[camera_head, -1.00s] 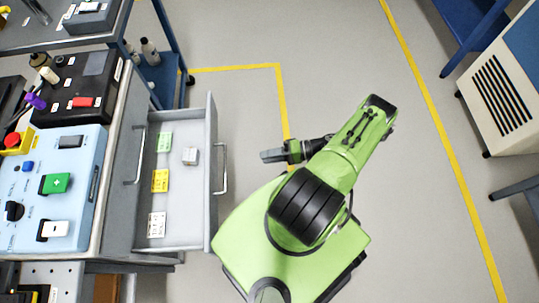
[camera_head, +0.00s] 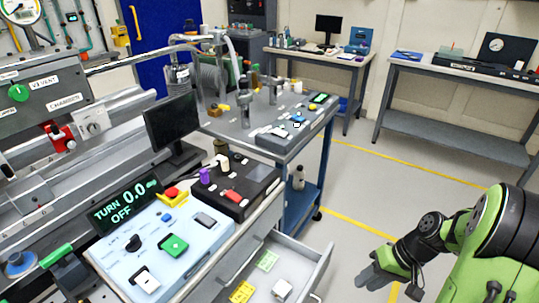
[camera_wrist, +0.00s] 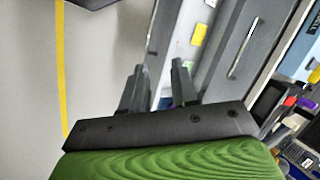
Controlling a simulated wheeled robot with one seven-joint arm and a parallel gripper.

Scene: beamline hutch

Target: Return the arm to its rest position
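My green and black arm is folded at the lower right of the head view. My gripper (camera_head: 372,278) hangs over the floor, to the right of the open drawer (camera_head: 325,262) and apart from it. In the wrist view the two dark fingers of my gripper (camera_wrist: 158,85) stand apart with nothing held between them. The drawer's wall and a yellow label show beyond the fingers there.
The drawer sticks out below the bench and holds a small pale block (camera_head: 282,290), a green label (camera_head: 267,261) and a yellow label (camera_head: 242,292). A light blue control box (camera_head: 190,232) sits on the bench. Floor with yellow lines (camera_head: 360,225) is clear behind my gripper.

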